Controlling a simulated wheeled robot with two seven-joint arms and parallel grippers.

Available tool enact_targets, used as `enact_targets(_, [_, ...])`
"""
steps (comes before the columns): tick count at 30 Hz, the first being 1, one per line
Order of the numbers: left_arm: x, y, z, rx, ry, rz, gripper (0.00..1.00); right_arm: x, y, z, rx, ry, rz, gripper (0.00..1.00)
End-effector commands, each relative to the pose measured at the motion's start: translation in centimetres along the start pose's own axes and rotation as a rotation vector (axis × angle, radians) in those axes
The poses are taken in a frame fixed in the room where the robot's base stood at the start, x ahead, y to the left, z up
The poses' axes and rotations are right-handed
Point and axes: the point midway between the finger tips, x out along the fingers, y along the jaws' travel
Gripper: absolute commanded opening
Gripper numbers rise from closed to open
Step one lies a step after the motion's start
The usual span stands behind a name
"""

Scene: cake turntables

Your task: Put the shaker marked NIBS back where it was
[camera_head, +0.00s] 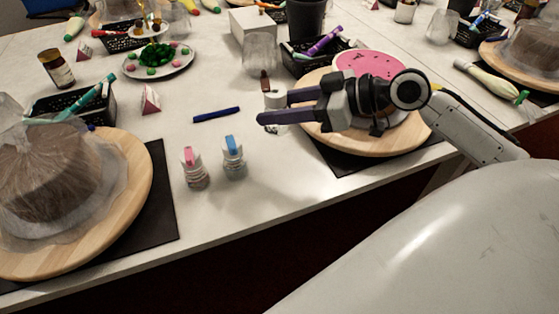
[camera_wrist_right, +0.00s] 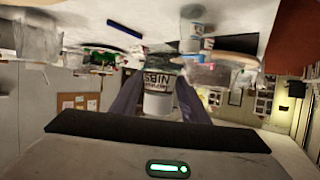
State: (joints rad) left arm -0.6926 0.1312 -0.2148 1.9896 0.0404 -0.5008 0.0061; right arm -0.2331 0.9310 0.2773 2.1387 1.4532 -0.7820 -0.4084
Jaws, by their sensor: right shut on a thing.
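My right gripper (camera_head: 275,108) reaches in from the right and is shut on the shaker marked NIBS (camera_head: 275,98), a white shaker with a brown top. In the right wrist view the shaker (camera_wrist_right: 158,82) sits between the two fingers, its NIBS label readable. The fingers cover part of it in the head view, and I cannot tell whether its base touches the table. A pink-topped shaker (camera_head: 195,170) and a blue-topped shaker (camera_head: 233,158) stand side by side on the table, to the lower left of the gripper. My left gripper is not in view.
A wooden turntable (camera_head: 318,132) with a pink watermelon-like cake (camera_head: 372,64) is under my right arm. A bagged brown cake (camera_head: 45,185) stands on another turntable (camera_head: 130,205) at left. A blue pen (camera_head: 216,115) lies mid-table. The table right of the blue-topped shaker is clear.

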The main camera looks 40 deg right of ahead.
Motion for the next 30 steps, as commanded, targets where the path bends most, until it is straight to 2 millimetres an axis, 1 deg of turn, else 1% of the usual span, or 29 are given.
enact_targets(1, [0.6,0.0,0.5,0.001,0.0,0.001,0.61,0.3,0.8,0.6,0.0,0.0,0.018,0.14])
enact_targets(4, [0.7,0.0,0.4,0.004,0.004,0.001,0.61,0.5,1.8,0.5,0.008,0.012,0.043,0.14])
enact_targets(6, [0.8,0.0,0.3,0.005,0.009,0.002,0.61,0.7,2.2,0.7,0.014,0.017,0.052,0.14])
enact_targets(8, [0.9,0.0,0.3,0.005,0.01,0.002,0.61,1.0,2.4,1.5,0.017,0.018,0.054,0.14])
enact_targets(12, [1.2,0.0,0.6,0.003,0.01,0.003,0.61,1.9,2.5,3.6,0.019,0.02,0.056,0.14])
enact_targets(17, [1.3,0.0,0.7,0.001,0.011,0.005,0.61,2.5,2.5,5.0,0.015,0.021,0.056,0.14])
enact_targets(24, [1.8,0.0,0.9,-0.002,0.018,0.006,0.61,4.0,2.7,8.5,0.017,0.021,0.057,0.14])
enact_targets(27, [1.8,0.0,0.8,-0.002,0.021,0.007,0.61,4.4,2.7,9.2,0.014,0.021,0.057,0.14])
enact_targets(30, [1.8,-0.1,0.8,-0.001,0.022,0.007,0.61,4.4,2.7,9.4,0.013,0.021,0.057,0.14])
